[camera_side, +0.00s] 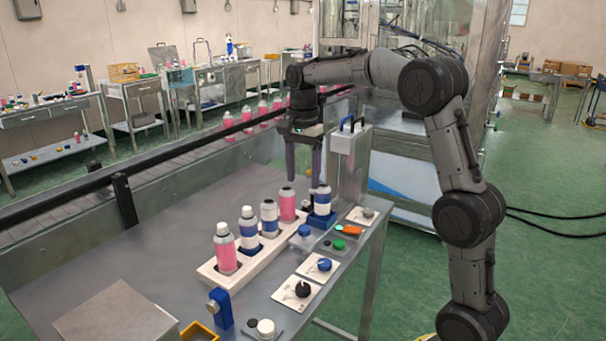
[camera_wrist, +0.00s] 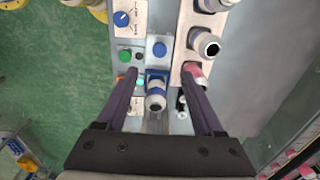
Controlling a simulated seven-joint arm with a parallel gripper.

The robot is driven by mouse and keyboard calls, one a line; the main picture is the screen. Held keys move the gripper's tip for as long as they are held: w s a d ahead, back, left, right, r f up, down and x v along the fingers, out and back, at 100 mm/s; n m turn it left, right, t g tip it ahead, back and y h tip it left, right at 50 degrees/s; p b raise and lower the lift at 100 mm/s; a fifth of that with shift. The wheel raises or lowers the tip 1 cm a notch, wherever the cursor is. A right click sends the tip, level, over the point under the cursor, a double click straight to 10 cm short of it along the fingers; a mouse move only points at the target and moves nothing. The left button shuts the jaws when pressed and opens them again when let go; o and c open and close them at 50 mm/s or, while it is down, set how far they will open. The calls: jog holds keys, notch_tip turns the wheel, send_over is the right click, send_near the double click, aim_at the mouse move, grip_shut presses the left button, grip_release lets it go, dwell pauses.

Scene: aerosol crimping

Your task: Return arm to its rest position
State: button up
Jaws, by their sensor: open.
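My gripper (camera_side: 303,183) points down over the table, beside the crimping station; its two dark fingers are apart with nothing between the tips. In the wrist view, my gripper (camera_wrist: 158,72) shows both fingers spread wide, with a white and blue can (camera_wrist: 156,97) seen between them. That can (camera_side: 321,200) stands upright in a blue holder (camera_side: 321,220), near the fingertips in the side view. Whether a finger touches it I cannot tell. A white rack (camera_side: 212,273) to the left holds several upright cans, some pink, some white and blue.
A control panel with a green button (camera_side: 339,244) and knob plates (camera_side: 318,266) line the table's front edge. A white crimper head (camera_side: 350,139) stands close behind the gripper. A conveyor rail (camera_side: 160,155) runs behind. A metal box (camera_side: 117,318) sits at front left.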

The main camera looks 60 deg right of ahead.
jog(key=s+a+r+n+t, duration=0.3)
jog(key=s+a+r+n, duration=0.1)
jog(key=s+a+r, duration=0.55)
jog(key=s+a+f+n+t, duration=0.1)
jog(key=s+a+f+n, duration=0.1)
jog(key=s+f+n, duration=0.4)
jog(key=s+a+f+n+t, duration=0.1)
jog(key=s+a+f+n, duration=0.1)
jog(key=s+f+n, duration=0.4)
jog(key=s+n, duration=0.2)
jog(key=s, duration=0.1)
jog(key=shift+a+t, duration=0.3)
jog(key=shift+a, duration=0.1)
